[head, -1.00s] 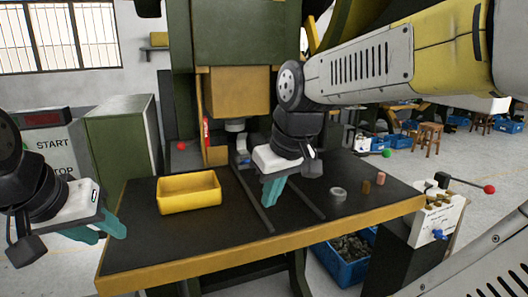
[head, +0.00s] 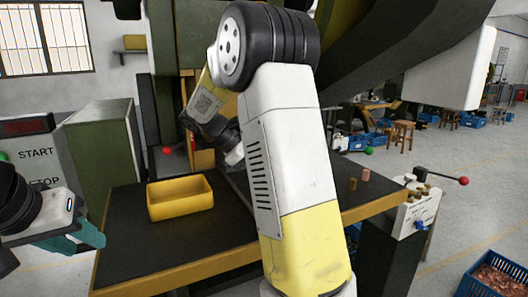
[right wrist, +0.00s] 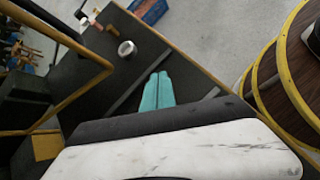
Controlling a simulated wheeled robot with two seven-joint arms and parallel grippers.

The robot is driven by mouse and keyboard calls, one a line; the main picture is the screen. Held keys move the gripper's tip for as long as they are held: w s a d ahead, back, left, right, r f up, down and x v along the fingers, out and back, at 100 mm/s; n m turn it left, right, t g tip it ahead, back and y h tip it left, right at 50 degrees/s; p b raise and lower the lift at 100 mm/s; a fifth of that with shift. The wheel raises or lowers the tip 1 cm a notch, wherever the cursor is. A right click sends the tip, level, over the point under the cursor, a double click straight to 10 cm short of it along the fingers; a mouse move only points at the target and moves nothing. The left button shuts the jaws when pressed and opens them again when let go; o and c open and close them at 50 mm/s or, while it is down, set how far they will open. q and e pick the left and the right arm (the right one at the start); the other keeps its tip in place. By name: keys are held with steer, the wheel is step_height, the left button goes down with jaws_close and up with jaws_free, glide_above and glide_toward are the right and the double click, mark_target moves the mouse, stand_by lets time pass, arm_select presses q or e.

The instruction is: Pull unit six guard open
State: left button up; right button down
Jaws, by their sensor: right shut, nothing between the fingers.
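The press stands behind the table. A narrow yellow upright with a red piece (head: 191,140) shows at its front left in the head view; I cannot tell for sure whether it is part of the guard. In the right wrist view a thin yellow bar frame (right wrist: 85,88) runs along the left side, apart from my fingers. My right gripper (right wrist: 157,90) is shut and empty above the dark table. My own right arm hides its fingers in the head view. My left gripper (head: 88,238) is at the lower left, away from the press, and its finger gap is unclear.
A yellow bin (head: 180,198) sits on the black table (head: 125,240). A grey ring (right wrist: 127,48) lies near two small cylinders. A control box with a red-knobbed lever (head: 415,210) stands at right. Yellow curved bars (right wrist: 253,75) fill the right of the wrist view.

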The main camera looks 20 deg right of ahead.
steer(key=w+a+r+n+h, duration=0.3)
steer(key=w+a+n+h, duration=0.15)
steer(key=w+h, duration=0.55)
steer(key=s+d+y, duration=0.1)
steer(key=s+d, duration=0.1)
steer(key=d, duration=1.1)
steer(key=shift+f+g, duration=0.2)
steer(key=shift+g, duration=0.2)
steer(key=shift+s+d, duration=0.1)
steer(key=shift+d, duration=0.05)
steer(key=s+d+n+t, duration=0.1)
steer(key=d+t, duration=0.1)
steer(key=d, duration=1.1)
steer(key=shift+s+d, duration=0.2)
steer(key=shift+d, duration=0.05)
